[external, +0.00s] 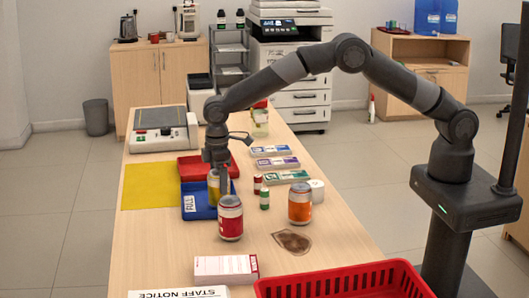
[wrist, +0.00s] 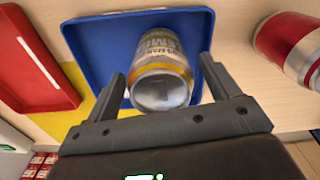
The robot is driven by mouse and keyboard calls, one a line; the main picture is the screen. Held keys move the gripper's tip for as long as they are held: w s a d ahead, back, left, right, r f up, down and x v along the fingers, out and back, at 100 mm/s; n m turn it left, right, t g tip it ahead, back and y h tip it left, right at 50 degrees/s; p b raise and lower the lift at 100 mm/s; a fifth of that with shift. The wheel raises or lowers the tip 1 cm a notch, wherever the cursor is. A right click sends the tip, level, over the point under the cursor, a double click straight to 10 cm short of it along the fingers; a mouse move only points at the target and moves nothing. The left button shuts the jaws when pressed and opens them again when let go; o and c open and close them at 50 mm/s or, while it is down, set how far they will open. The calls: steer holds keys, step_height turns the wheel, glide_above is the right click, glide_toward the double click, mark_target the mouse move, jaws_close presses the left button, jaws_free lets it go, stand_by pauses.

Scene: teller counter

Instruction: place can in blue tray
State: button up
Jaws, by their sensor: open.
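A yellow-and-silver can (external: 213,187) stands in the blue tray (external: 202,212), partly hidden behind my gripper in the external view. In the wrist view the can (wrist: 162,62) shows its silver end toward me, with the blue tray (wrist: 90,42) around and behind it. My gripper (external: 223,186) points down over the tray. In the wrist view its two fingers (wrist: 163,72) are apart, one on each side of the can, with visible space beside it. Whether a finger touches the can is hard to tell.
A red can (external: 230,218) stands just in front of the tray; it shows at right in the wrist view (wrist: 290,45). An orange can (external: 300,204) and small bottles stand to the right. A red tray (external: 190,165) is behind, a red basket (external: 345,280) at the front.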

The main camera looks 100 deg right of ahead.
step_height(320, 180, up, 10)
steer(key=shift+f, duration=0.1)
steer(key=s+a+r+t, duration=0.1)
steer(key=s+a+r, duration=0.1)
steer(key=s+r, duration=0.8)
steer(key=s+a+r+t, duration=0.2)
steer(key=s+a+r, duration=0.1)
steer(key=s+r, duration=0.8)
steer(key=s+a+f+m+t, duration=0.1)
steer(key=s, duration=1.3)
steer(key=s+a+f+t, duration=0.1)
steer(key=s+a+f, duration=0.1)
steer(key=s, duration=1.2)
steer(key=shift+f+m+t, duration=0.25)
steer(key=shift+m+t, duration=0.05)
steer(key=shift+m, duration=0.1)
